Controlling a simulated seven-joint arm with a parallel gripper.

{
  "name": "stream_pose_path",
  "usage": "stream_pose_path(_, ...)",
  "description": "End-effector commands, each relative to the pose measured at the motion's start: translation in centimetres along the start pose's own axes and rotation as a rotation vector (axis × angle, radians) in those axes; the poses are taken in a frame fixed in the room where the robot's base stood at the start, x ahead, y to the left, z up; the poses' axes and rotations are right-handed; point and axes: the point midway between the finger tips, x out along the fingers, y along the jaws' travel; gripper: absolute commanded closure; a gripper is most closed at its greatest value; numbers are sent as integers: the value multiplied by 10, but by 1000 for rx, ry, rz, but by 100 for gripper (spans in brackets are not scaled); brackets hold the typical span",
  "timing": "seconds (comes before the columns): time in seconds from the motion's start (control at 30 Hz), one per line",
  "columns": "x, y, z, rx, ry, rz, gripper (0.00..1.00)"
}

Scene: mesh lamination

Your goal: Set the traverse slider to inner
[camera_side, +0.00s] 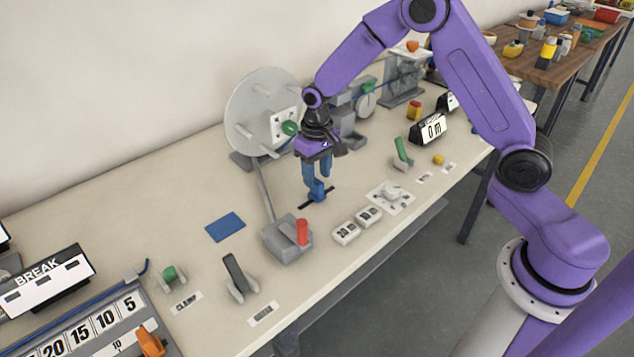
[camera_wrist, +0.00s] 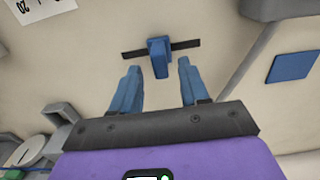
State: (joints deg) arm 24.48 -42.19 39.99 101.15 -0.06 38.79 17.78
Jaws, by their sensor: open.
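The traverse slider appears to be the blue knob (camera_wrist: 158,58) on a thin black slot (camera_wrist: 185,44) in the tabletop. In the wrist view the knob stands near the middle of the slot. My gripper (camera_wrist: 159,68) is open and empty, its two blue fingers pointing toward the knob, one on each side of its line. In the side view my gripper (camera_side: 311,178) is low over the slot (camera_side: 329,191). The blue knob (camera_side: 316,191) is just below the fingers there and partly merges with them. I cannot tell whether they touch it. No inner marking is readable at the slot.
A grey box (camera_side: 284,246) with a red handle (camera_side: 302,232) stands close in front of the slot. A blue pad (camera_side: 225,227) lies left. A large grey disc (camera_side: 252,100) stands behind.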

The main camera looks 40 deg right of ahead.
Motion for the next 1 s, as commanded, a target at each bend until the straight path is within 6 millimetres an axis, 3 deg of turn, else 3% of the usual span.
stream_pose_path(0.23,29,0,0,1,-1,1,55)
stream_pose_path(0.63,35,0,0,0,1,0,55)
stream_pose_path(0.77,35,0,0,0,1,0,98)
stream_pose_path(1.0,35,-4,0,-1,1,0,100)
